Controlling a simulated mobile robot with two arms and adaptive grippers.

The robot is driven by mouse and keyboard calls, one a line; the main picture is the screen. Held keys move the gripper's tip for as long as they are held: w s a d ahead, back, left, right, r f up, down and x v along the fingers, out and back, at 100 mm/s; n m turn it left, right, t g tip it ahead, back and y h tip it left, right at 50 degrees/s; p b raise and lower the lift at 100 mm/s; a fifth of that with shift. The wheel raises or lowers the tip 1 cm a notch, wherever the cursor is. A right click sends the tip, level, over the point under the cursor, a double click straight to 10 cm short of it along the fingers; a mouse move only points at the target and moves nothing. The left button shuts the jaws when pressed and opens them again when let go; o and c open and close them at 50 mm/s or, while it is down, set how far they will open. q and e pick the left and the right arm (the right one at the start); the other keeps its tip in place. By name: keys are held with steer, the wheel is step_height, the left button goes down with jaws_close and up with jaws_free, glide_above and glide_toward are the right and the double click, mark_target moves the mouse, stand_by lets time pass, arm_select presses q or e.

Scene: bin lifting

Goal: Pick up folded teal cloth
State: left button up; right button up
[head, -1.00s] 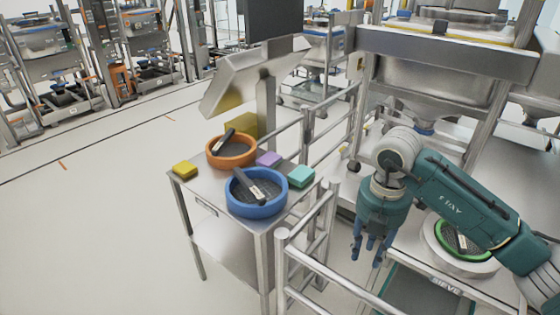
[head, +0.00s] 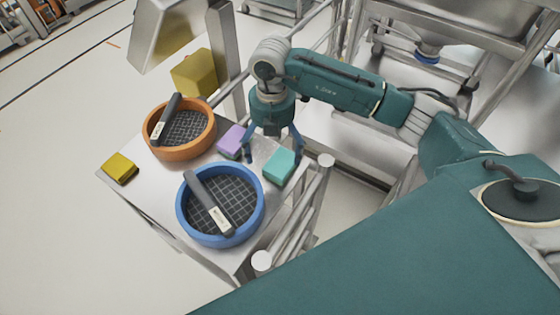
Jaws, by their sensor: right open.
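The folded teal cloth (head: 280,167) is a small block-like bundle on the right side of the steel table (head: 151,196), close to the railing. My right gripper (head: 273,158) points down over the table around the cloth's upper edge. Its blue fingers are spread, one at the cloth's left by the purple cloth and one at its right. Whether the fingers touch the cloth cannot be told. My left gripper is not in view.
A folded purple cloth (head: 234,141) lies just left of the gripper. A blue sieve (head: 186,222) and an orange sieve (head: 178,153), each with a dark tool, and a yellow cloth (head: 120,167) share the table. A metal railing (head: 318,190) runs along the right.

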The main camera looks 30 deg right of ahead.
mark_target(277, 160)
steer(key=f, duration=0.2)
steer(key=f+p, duration=0.1)
steer(key=shift+s+d+f, duration=0.15)
steer(key=shift+s+d, duration=0.15)
steer(key=shift+s, duration=0.05)
steer(key=shift+w+f, duration=0.2)
steer(key=shift+f, duration=0.15)
steer(key=c, duration=1.2)
